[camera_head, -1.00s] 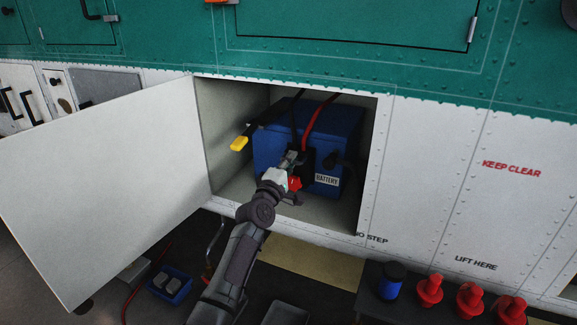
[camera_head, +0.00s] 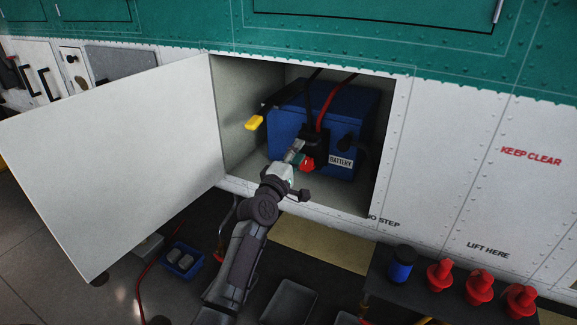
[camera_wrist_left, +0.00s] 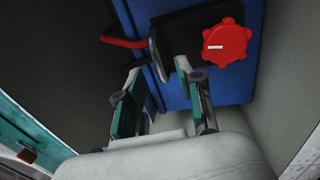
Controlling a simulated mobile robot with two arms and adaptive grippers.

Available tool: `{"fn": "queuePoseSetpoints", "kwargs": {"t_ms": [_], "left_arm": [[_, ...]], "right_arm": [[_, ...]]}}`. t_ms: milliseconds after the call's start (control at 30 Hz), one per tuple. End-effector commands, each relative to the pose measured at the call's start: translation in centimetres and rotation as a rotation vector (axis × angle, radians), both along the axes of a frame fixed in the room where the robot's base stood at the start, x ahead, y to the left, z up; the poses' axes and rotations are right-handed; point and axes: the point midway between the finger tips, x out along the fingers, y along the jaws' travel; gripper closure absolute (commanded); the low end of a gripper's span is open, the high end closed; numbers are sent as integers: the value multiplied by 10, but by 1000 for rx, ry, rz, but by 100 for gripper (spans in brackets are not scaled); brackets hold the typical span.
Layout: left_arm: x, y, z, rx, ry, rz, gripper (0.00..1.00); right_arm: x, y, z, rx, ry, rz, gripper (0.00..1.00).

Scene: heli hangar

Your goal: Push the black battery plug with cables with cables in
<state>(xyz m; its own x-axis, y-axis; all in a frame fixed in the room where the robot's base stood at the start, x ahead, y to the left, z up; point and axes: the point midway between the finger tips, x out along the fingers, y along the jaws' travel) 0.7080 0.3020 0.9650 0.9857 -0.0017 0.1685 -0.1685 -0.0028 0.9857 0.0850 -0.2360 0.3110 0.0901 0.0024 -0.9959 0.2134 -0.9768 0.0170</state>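The black battery plug with its cables (camera_head: 315,138) is at the front of the blue battery (camera_head: 350,110) inside the open compartment. A red knob (camera_head: 306,163) is on the plug's face. In the left wrist view the plug (camera_wrist_left: 188,32) lies against the blue battery, with the red knob (camera_wrist_left: 225,43) beside the fingers. My left gripper (camera_head: 298,147) is in front of the plug. In the left wrist view my left gripper (camera_wrist_left: 158,72) has its fingers apart, with the plug's dark edge just beyond the tips. Contact cannot be told. My right gripper is not in view.
The white compartment door (camera_head: 110,165) stands open at the left. A yellow-ended handle (camera_head: 254,122) sticks out left of the battery. The compartment walls are close around it. Below right, a dark bench holds a blue jar (camera_head: 401,264) and several red plugs (camera_head: 440,273).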

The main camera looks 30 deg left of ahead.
Motion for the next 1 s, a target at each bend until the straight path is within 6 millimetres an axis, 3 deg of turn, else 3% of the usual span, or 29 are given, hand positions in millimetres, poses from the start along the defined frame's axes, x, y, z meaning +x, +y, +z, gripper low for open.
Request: {"fn": "queuePoseSetpoints", "kwargs": {"t_ms": [200, 400, 1000], "left_arm": [[-45, 0, -8, 2, 2, 1, 63], [-65, 0, -11, 1, 1, 0, 63], [-68, 0, -15, 7, 8, 0, 63]], "right_arm": [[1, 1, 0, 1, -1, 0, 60], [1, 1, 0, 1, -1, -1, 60], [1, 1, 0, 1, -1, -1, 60]]}}
